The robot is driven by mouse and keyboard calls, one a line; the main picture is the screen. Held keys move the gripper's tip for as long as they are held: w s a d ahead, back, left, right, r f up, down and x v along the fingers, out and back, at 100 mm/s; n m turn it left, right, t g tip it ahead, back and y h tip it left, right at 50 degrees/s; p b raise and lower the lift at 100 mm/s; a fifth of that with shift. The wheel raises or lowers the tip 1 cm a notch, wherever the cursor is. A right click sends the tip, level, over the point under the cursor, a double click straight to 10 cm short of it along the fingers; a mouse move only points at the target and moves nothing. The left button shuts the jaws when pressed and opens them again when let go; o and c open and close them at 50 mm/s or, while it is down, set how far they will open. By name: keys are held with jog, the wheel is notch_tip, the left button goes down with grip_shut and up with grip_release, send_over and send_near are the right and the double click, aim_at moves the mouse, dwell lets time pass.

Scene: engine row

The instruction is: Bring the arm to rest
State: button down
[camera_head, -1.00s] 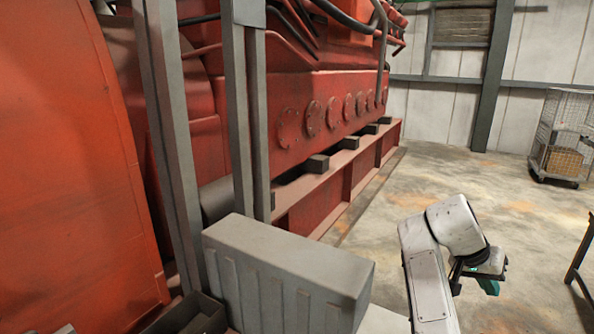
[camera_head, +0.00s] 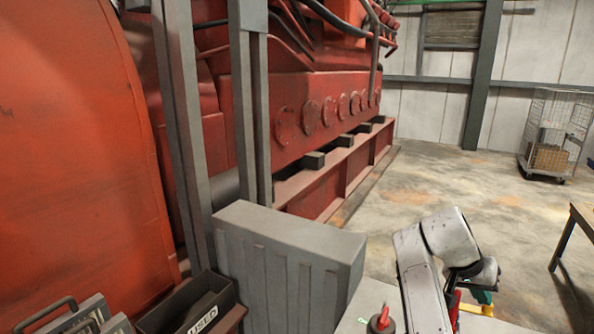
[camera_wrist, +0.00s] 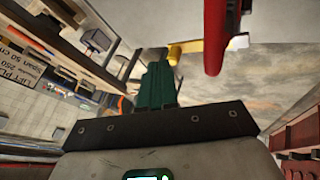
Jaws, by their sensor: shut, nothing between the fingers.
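My arm is bent low at the lower right of the head view. My gripper (camera_head: 481,297) points downward there, partly hidden behind its own wrist. In the wrist view my gripper (camera_wrist: 155,62) shows its green fingers close together with nothing between them. A red part and a yellow part show close to the gripper in both views. I cannot tell what they belong to or whether they touch it.
A large red engine (camera_head: 330,100) runs along the left. A grey ribbed box (camera_head: 290,262) stands in front of it, beside an open dark tray (camera_head: 190,305) marked USED. A wire cage trolley (camera_head: 557,130) stands far right. A table (camera_head: 582,217) is at the right edge. Open floor lies between.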

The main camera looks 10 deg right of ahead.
jog(key=s+a+f+n+t+y, duration=0.1)
jog(key=s+a+f+n+t, duration=0.1)
jog(key=s+a+f, duration=0.4)
jog(key=s+a+f+n+t+y, duration=0.1)
jog(key=s+f+n, duration=0.1)
jog(key=s+f, duration=0.4)
jog(key=s+a+f+n+t+y, duration=0.3)
jog(key=s+a+n+y, duration=0.25)
jog(key=s+a, duration=0.8)
jog(key=s+d+f+g, duration=0.2)
jog(key=s+f+g, duration=0.2)
jog(key=s, duration=0.7)
notch_tip(320, 180, down, 2)
jog(key=shift+s+d, duration=0.15)
jog(key=shift+s, duration=0.15)
